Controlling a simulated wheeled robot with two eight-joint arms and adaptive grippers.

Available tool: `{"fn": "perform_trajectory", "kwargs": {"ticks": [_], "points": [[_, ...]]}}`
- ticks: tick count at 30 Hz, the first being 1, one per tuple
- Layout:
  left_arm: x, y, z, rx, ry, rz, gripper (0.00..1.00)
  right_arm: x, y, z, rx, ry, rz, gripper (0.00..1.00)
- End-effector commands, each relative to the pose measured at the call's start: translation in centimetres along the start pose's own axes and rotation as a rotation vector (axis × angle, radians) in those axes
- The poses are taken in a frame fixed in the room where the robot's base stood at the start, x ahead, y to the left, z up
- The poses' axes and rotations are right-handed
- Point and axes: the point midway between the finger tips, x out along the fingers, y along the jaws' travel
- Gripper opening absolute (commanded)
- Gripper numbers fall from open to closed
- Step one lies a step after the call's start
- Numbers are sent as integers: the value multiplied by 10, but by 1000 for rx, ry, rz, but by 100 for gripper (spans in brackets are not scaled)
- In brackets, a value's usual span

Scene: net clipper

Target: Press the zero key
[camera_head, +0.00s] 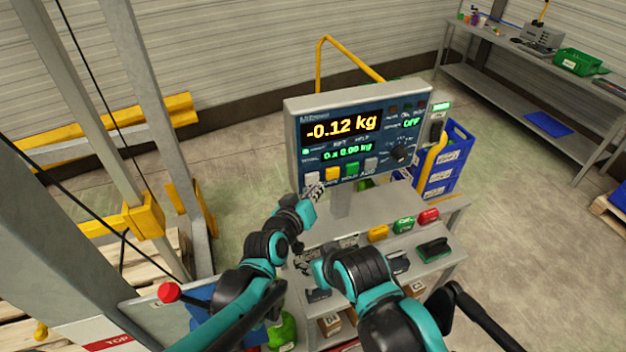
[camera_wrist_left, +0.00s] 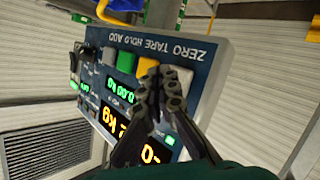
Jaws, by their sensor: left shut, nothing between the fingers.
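The weighing console (camera_head: 293,150) stands upright on a post and shows -0.12 kg. The pale zero key (camera_head: 312,178) is at the left end of its bottom row of keys. In the left wrist view the console appears turned over, with the zero key (camera_wrist_left: 181,74) under the word ZERO. My left gripper (camera_head: 315,191) is shut and empty, with its tips just in front of the zero key. In the wrist view its fingertips (camera_wrist_left: 160,84) partly cover the zero and yellow keys. I cannot tell whether they touch. My right arm is low in front; its gripper's jaws are not clear.
Yellow (camera_head: 333,174), green (camera_head: 351,169) and grey (camera_head: 371,164) keys continue the row, close beside the zero key. A black knob (camera_head: 398,154) sits at the right. Below, the bench holds yellow, green and red blocks. Blue crates (camera_head: 447,160) stand behind.

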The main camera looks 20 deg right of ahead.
Motion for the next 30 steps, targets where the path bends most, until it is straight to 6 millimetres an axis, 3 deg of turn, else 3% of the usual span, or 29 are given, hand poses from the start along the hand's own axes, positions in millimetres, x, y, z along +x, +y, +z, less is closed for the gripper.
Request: {"fn": "perform_trajectory", "kwargs": {"ticks": [30], "points": [[6,-4,-5,0,0,0,0,2,0,1,0,0,0,40]]}}
